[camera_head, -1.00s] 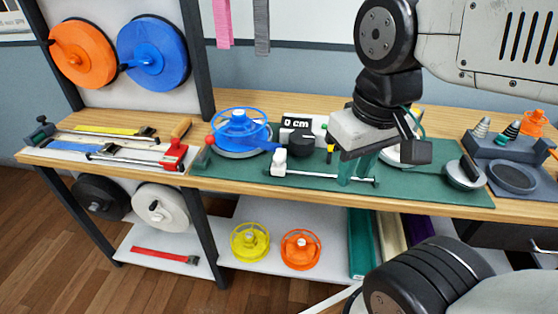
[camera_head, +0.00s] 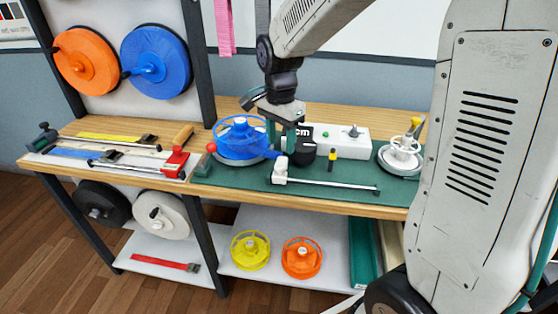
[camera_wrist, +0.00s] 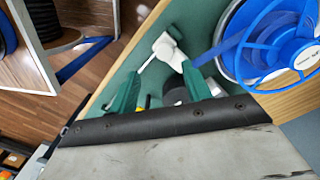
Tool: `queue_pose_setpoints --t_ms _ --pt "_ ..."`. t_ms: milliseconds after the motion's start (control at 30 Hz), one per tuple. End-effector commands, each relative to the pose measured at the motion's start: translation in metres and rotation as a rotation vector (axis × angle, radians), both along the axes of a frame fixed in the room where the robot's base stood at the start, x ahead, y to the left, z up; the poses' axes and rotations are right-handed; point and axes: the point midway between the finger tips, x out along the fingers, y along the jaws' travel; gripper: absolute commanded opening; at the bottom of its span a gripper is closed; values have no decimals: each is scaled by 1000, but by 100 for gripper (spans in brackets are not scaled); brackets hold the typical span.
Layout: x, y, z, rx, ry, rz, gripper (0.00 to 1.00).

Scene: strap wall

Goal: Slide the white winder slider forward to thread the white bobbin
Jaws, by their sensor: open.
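The white winder slider (camera_head: 280,172) stands at the left end of a thin metal rod (camera_head: 330,185) on the green mat. A blue strap (camera_head: 268,154) runs from the blue bobbin (camera_head: 240,136) to the slider. The white bobbin (camera_head: 401,152) sits on a round base at the mat's right side. My gripper (camera_head: 291,143) is open and empty, just above and behind the slider. In the wrist view, the slider (camera_wrist: 166,46) lies just beyond and between the green fingertips of my gripper (camera_wrist: 162,85). Whether a finger touches it cannot be told.
A white box with a display (camera_head: 340,140) and a black knob (camera_head: 300,150) stand close behind my gripper. Tools with red and yellow parts lie on the bench's left. Yellow (camera_head: 250,250) and orange (camera_head: 301,257) bobbins sit on the shelf below.

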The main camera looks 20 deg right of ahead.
Motion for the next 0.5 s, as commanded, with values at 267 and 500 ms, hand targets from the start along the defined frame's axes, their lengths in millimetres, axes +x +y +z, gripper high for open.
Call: queue_pose_setpoints --t_ms 267,500 --pt "6 1 -4 -2 -28 -174 49" --pt "5 1 -41 -2 -25 -172 49"
